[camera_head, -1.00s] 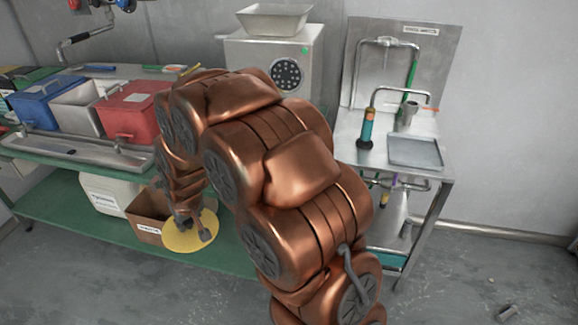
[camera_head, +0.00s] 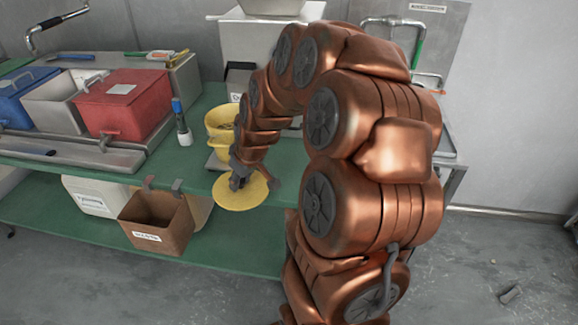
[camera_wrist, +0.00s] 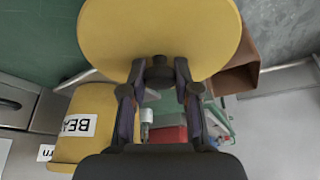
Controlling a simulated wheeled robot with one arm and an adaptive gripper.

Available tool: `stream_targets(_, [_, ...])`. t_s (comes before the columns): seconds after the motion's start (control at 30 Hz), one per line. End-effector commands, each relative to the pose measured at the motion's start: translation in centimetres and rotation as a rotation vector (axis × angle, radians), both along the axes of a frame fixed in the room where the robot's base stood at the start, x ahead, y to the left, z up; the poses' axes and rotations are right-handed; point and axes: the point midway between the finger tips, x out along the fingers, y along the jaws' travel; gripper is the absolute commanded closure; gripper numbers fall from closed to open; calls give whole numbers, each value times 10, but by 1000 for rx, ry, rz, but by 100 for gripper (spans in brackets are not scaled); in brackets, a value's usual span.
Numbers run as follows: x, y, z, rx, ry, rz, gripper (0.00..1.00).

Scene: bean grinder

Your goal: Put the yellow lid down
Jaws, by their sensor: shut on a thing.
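The yellow lid (camera_head: 240,192) is a flat round disc in front of the green table's edge in the head view. My gripper (camera_head: 240,180) is shut on it. In the wrist view the lid (camera_wrist: 160,35) fills the top middle, and my gripper (camera_wrist: 160,72) is closed on the dark knob at its centre. A yellow container (camera_head: 220,122) stands on the table just behind the lid, partly hidden by my arm. In the wrist view a yellow container with a "BE…" label (camera_wrist: 82,127) shows at lower left.
A brown box (camera_head: 157,225) hangs at the table's front edge. Green tabletop (camera_head: 185,165) is free between bottle and lid.

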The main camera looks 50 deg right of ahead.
Motion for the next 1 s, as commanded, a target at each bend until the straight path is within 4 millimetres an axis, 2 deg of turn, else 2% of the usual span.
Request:
stream_targets(0.03, [-9, -12, 1, 2, -3, 2, 100])
stream_targets(0.2, [-42, -45, 8, 2, -3, 44, 100])
stream_targets(0.3, [-59, -59, 12, 0, -3, 69, 100])
stream_targets(0.5, [-82, -74, 17, 0, 0, 107, 100])
stream_targets(0.67, [-82, -82, 18, 1, 2, 116, 100])
stream_targets(1.0, [-53, -118, 14, 2, 3, 117, 100])
